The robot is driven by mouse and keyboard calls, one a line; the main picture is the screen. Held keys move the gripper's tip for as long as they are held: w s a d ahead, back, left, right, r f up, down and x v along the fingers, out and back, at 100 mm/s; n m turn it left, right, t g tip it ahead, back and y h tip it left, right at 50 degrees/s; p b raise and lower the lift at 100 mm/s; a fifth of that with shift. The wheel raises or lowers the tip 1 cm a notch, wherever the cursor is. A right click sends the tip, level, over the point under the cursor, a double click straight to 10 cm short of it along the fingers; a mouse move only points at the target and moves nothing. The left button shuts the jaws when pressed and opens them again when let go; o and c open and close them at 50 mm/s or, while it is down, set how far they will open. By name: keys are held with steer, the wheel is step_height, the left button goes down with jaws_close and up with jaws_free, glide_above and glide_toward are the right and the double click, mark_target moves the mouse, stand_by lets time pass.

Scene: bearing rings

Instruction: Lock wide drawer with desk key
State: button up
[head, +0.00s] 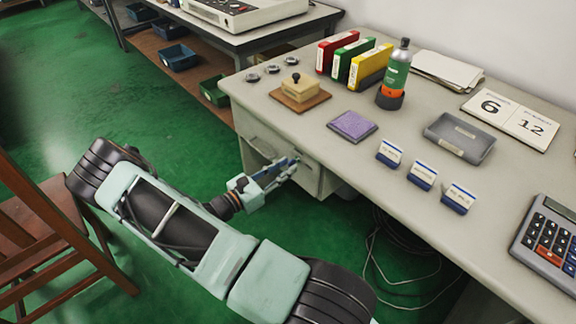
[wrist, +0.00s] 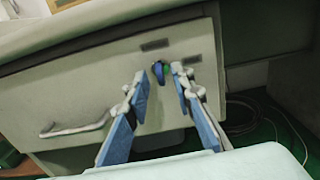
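The wide drawer (wrist: 85,95) is a pale grey front under the desk top, with a bar handle (wrist: 75,130) at its left; it looks closed. A small blue and green piece (wrist: 158,73), which looks like the desk key, sits at the lock area near the drawer's right side. Whether it is fully in the lock cannot be told. My gripper (wrist: 160,80) is open, its fingertips on either side of the key with visible gaps. In the head view my gripper (head: 290,165) is at the desk's front; it hides the key there.
A wooden chair (head: 40,225) stands at left. Cables (head: 385,245) lie on the floor under the desk.

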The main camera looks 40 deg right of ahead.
steer(key=a, duration=1)
steer(key=shift+s+a, duration=0.25)
steer(key=shift+s, duration=0.2)
